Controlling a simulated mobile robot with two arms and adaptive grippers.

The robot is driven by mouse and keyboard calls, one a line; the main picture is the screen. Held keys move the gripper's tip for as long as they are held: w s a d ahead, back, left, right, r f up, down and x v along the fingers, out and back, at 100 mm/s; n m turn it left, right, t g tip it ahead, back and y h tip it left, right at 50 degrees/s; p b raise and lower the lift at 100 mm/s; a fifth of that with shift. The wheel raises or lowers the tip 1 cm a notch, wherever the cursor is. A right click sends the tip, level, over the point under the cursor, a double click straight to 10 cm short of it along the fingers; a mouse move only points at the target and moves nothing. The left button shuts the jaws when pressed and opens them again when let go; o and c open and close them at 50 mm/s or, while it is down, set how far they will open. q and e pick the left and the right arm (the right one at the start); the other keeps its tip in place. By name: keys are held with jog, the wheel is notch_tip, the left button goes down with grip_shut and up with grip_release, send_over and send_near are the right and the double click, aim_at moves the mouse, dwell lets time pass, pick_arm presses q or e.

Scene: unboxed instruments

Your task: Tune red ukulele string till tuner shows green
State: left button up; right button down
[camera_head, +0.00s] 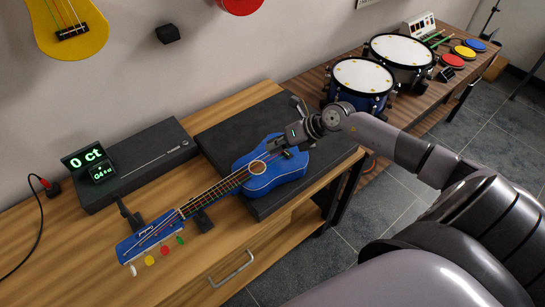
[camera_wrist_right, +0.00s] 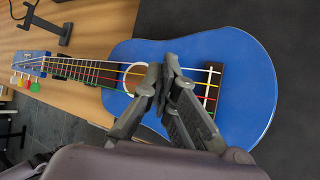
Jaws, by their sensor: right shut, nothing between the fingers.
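A blue ukulele (camera_head: 268,176) lies with its body on a black mat and its neck on a stand, headstock at the lower left. White, yellow, red (camera_head: 165,250) and green pegs stick out along the headstock's near edge. The coloured strings cross the sound hole in the right wrist view (camera_wrist_right: 105,72); part of the red one is hidden by the fingers. The tuner display (camera_head: 85,157) shows "0 ct" and "G4" in green. My right gripper (camera_wrist_right: 162,74) is shut and empty over the strings beside the sound hole; contact cannot be told. My left gripper is out of view.
The black mat (camera_head: 222,132) covers the right of the wooden table. A long black box (camera_head: 150,160) stands by the wall. Blue drums (camera_head: 358,82) and coloured pads stand on another table behind. The table's front edge drops to a tiled floor.

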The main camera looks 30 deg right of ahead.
dwell(0.4)
jog(key=shift+f, duration=0.4)
jog(key=shift+f+b, duration=0.3)
jog(key=shift+b, duration=0.15)
jog(key=shift+r, duration=0.1)
dwell(0.4)
jog(key=shift+r+p, duration=0.65)
jog(key=shift+p, duration=0.05)
notch_tip(320, 180, up, 5)
jog(key=p, duration=0.4)
jog(key=c, duration=2.3)
grip_release()
